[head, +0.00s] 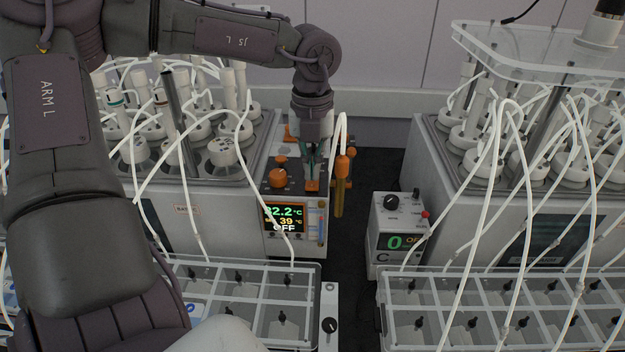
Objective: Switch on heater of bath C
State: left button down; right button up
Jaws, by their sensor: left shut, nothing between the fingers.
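A heater controller (283,188) with an orange knob sits at the right end of the left bath (228,205). Its display (284,219) reads about 32.2 °C, 39 °C and OFF. An orange switch (312,186) is on its top, right of the knob. My left gripper (313,174) points down, shut and empty, with its fingertips at or just above this switch; I cannot tell if they touch. The left bath's label (187,210) is too small to read. My right gripper is not in view.
A grey box marked C (396,230) with a black knob and a green 0 display stands across a dark gap. The right bath (455,205) and clear racks (470,283) carry many loose white tubes. An orange-topped post (342,170) stands close beside my gripper.

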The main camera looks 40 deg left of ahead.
aim_at(312, 185)
pick_arm(q)
jog(key=shift+f+b, duration=1.2)
jog(key=shift+b, duration=0.1)
dwell(0.9)
jog(key=shift+r, duration=0.15)
jog(key=shift+r+p, duration=0.5)
jog(key=shift+r, duration=0.3)
jog(key=shift+r+p, duration=1.15)
jog(key=shift+r, duration=1.45)
